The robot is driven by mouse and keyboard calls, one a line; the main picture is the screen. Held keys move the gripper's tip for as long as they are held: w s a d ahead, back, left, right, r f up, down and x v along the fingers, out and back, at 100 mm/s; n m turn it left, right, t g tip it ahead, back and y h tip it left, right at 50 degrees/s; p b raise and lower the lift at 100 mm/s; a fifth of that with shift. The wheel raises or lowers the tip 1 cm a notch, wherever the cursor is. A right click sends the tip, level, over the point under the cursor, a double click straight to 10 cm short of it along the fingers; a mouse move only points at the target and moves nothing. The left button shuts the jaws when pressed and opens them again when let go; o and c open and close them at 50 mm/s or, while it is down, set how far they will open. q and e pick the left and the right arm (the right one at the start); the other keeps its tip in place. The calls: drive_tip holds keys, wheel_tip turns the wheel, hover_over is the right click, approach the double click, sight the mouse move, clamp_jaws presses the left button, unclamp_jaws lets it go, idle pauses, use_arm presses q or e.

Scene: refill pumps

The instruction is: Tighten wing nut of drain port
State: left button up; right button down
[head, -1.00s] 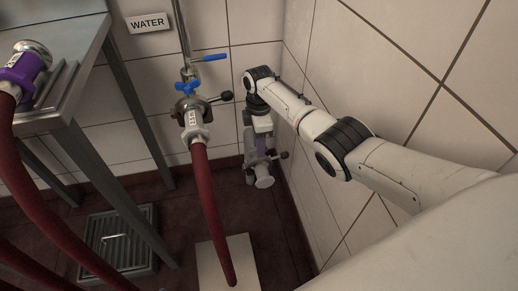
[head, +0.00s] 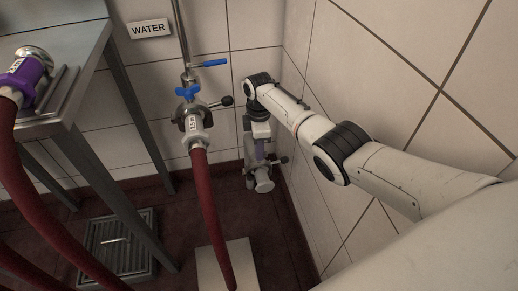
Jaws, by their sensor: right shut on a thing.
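The drain port (head: 264,182) is a pale metal fitting low in the wall corner, with a round end facing me. A clamp with a black knob (head: 284,160) sticks out on its right. My right gripper (head: 260,154) points down from above onto the top of the port and is shut there. My left gripper is not in view.
The water outlet (head: 193,126) has a blue wing nut (head: 187,93), a black-knobbed clamp and a red hose (head: 211,210). A blue lever (head: 208,63) sits above. A steel table (head: 60,60) with a purple-collared hose end stands left. A floor drain grate (head: 118,246) lies below.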

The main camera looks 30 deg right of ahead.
drive_tip(key=shift+r+m+p, duration=0.1)
drive_tip(key=shift+m+p, duration=0.35)
drive_tip(key=shift+m, duration=1.65)
drive_tip(key=shift+m+p, duration=0.45)
drive_tip(key=shift+m, duration=0.45)
drive_tip(key=m, duration=0.2)
drive_tip(key=shift+m, duration=0.4)
drive_tip(key=m, duration=0.2)
drive_tip(key=shift+m+p, duration=0.3)
drive_tip(key=shift+p, duration=0.05)
drive_tip(key=m, duration=0.4)
drive_tip(key=shift+m, duration=0.3)
drive_tip(key=m, duration=1)
drive_tip(key=shift+m, duration=0.4)
drive_tip(key=m, duration=0.4)
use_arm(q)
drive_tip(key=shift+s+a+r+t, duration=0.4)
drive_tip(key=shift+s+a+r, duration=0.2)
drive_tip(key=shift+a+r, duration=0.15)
use_arm(e)
drive_tip(key=shift+m, duration=1)
